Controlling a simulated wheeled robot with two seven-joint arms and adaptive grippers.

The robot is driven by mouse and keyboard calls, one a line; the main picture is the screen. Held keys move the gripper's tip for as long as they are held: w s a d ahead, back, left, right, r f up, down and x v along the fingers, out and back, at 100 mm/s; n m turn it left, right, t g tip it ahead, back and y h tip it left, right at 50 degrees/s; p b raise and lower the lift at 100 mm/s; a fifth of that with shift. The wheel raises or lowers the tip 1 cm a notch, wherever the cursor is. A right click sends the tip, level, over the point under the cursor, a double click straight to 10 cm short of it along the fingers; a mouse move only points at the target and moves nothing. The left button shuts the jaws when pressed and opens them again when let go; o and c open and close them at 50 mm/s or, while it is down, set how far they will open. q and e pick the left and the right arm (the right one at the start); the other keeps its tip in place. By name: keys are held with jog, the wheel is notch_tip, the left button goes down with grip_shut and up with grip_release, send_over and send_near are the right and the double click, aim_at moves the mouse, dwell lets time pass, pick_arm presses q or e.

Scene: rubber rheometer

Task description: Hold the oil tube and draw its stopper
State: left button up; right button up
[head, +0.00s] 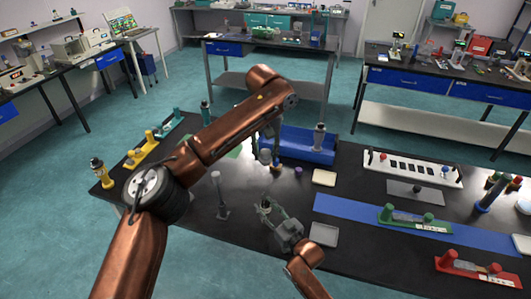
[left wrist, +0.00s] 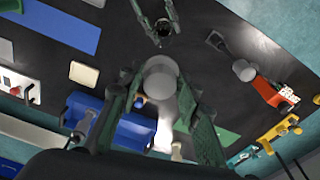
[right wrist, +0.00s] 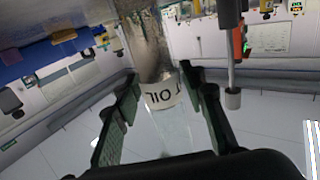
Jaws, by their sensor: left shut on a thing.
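A pale grey, cylindrical tube (head: 265,156) stands at my left gripper (head: 268,145) in the head view. In the left wrist view the round grey body (left wrist: 160,82) lies between the left fingers, which are shut on it. In the right wrist view a clear tube with a white OIL label (right wrist: 162,95) appears upside down between the fingers' outlines. My right gripper (head: 266,205) is open, on the near side of the tube; its fingers (left wrist: 163,30) appear apart from the tube in the left wrist view. I cannot make out the stopper clearly.
A grey post (head: 219,195) stands left of the right gripper. A small purple-topped item (head: 298,171) and white trays (head: 324,178) lie to the right.

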jog(key=shift+o, duration=1.1)
jog(key=v, duration=1.2)
